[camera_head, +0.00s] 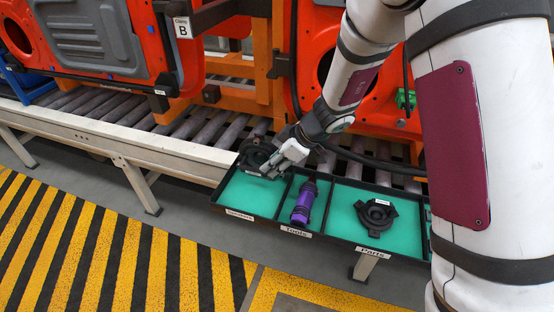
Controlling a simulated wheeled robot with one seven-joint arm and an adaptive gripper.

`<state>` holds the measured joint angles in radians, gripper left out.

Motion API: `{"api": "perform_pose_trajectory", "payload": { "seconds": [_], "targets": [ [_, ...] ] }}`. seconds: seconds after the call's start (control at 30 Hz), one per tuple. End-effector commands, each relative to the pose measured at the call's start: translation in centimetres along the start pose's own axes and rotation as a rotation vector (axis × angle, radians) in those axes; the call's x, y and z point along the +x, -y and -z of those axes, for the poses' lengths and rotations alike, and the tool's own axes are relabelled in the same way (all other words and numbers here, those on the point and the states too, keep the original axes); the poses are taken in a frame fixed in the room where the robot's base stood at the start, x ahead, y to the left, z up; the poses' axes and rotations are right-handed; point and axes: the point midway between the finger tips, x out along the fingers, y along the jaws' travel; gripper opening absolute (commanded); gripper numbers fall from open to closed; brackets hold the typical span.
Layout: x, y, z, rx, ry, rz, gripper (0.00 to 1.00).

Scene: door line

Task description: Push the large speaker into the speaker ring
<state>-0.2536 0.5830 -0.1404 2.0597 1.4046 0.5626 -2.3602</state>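A large black round speaker (257,153) sits in the left compartment of the tray, at its back. My gripper (269,170) is at the speaker's right front side, very close to it or touching it. The fingers are small in this view, and I cannot tell whether they are open or shut on the speaker's edge. A round opening shows in the orange-red door panel (180,20) at the left, but I cannot tell whether it is the speaker ring. Part of the panel at the right is hidden behind my arm.
The black tray has green-floored compartments and a labelled front rim (340,241). A purple tool (304,203) lies in the middle compartment, and a black three-lobed part (376,215) in the right one. A roller conveyor (205,127) runs behind. Striped floor (110,250) lies at the front left.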

Motion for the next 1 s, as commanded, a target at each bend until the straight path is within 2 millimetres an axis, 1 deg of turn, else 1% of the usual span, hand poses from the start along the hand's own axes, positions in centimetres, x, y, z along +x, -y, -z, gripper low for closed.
{"api": "perform_pose_trajectory", "payload": {
  "seconds": [0.23, 0.5, 0.7, 1.0],
  "targets": [
    [4.4, 0.1, -0.1, 0.000, 0.001, 0.004, 0.33],
    [6.8, -0.1, -0.2, -0.001, -0.001, 0.001, 0.33],
    [7.7, 0.1, -0.1, 0.000, 0.000, 0.002, 0.33],
    [7.7, 0.1, 0.0, 0.000, 0.000, 0.002, 0.33]
  ]
}}
